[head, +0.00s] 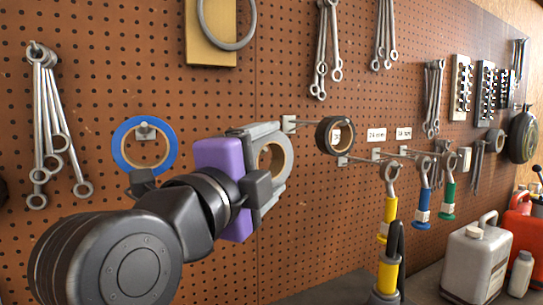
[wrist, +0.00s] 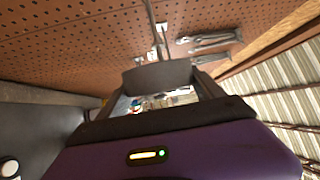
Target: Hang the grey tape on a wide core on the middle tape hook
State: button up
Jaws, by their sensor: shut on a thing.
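My gripper (head: 252,150), with its purple body, is shut on the grey tape (head: 272,194) in the head view. The tape is upright, its tan core and open hole facing right. In the wrist view, a dark grey curved edge, apparently the tape (wrist: 155,76), lies across the fingertips (wrist: 158,92). A blue tape (head: 122,150) hangs on the left tape hook (head: 145,131). A black tape (head: 323,138) hangs to the right, apparently on the rod of the right hook (head: 289,123). The middle hook is hidden behind my gripper and tape; whether the tape touches it I cannot tell.
Wrenches (head: 48,130) hang at left on the brown pegboard (head: 90,40). Tools with yellow (head: 389,220), blue and green handles hang at lower right. A grey jug (head: 474,260) and red can stand on the bench. A board with a ring (head: 210,40) hangs above my gripper.

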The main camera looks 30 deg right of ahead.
jog(key=shift+w+p, duration=0.35)
jog(key=shift+w, duration=0.35)
jog(key=shift+w+f+b, duration=0.15)
jog(key=shift+f+b, duration=0.2)
jog(key=shift+b, duration=0.1)
jog(key=shift+w+f+b, duration=0.1)
jog(key=shift+w+b, duration=0.15)
jog(key=shift+b, duration=0.15)
jog(key=shift+w, duration=0.1)
jog(key=o, duration=1.4)
